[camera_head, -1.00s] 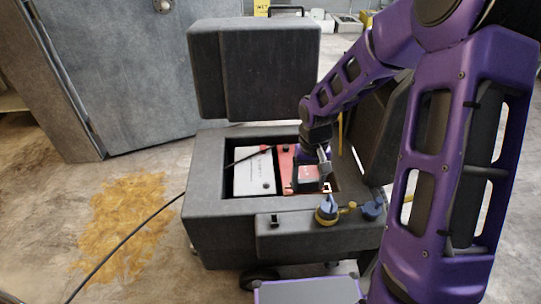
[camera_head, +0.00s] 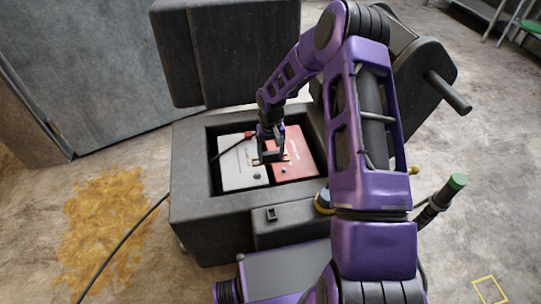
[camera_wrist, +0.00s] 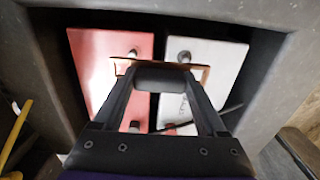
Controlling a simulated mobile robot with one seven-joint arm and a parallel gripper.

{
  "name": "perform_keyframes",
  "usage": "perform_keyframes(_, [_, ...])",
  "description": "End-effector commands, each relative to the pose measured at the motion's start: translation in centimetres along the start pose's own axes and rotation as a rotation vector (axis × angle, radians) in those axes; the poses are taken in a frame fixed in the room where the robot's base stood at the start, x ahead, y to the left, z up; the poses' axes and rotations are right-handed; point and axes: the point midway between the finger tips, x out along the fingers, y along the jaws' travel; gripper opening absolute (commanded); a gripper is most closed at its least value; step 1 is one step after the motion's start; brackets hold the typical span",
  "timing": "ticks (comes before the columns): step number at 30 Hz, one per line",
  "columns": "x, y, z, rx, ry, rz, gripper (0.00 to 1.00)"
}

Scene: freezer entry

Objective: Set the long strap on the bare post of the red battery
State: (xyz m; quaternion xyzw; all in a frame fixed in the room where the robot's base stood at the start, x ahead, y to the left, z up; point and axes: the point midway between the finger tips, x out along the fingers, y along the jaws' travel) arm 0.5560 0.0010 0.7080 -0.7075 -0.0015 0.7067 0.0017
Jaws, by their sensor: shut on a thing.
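The red battery (camera_head: 298,150) lies on the right of the open bay in the head view. It fills the left side in the wrist view (camera_wrist: 92,62), with one dark post (camera_wrist: 132,54) near the strap and another (camera_wrist: 134,126) partly beside my finger. The long strap (camera_wrist: 203,72) is a thin copper strip. My gripper (camera_wrist: 160,76) is shut on its middle, and its ends reach over both batteries. The left end appears close to the red battery's upper post; I cannot tell whether it touches. In the head view my gripper (camera_head: 271,155) is low over the seam between the batteries.
The pale grey battery (camera_head: 238,168) stands beside the red one, with a dark post (camera_wrist: 184,56) and a red cap (camera_head: 249,135) with a black cable. The bay walls (camera_head: 190,160) rise close around both. A raised lid (camera_head: 225,50) stands behind.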

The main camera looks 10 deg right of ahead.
Motion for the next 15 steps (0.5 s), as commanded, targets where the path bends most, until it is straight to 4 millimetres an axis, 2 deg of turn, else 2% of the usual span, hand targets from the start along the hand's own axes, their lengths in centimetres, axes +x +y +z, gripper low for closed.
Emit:
perform_keyframes(4, [1.09, 0.08, -0.47, 0.0, 0.0, 0.004, 0.19])
perform_keyframes(15, [1.16, 0.09, -0.48, 0.0, 0.0, 0.005, 0.19])
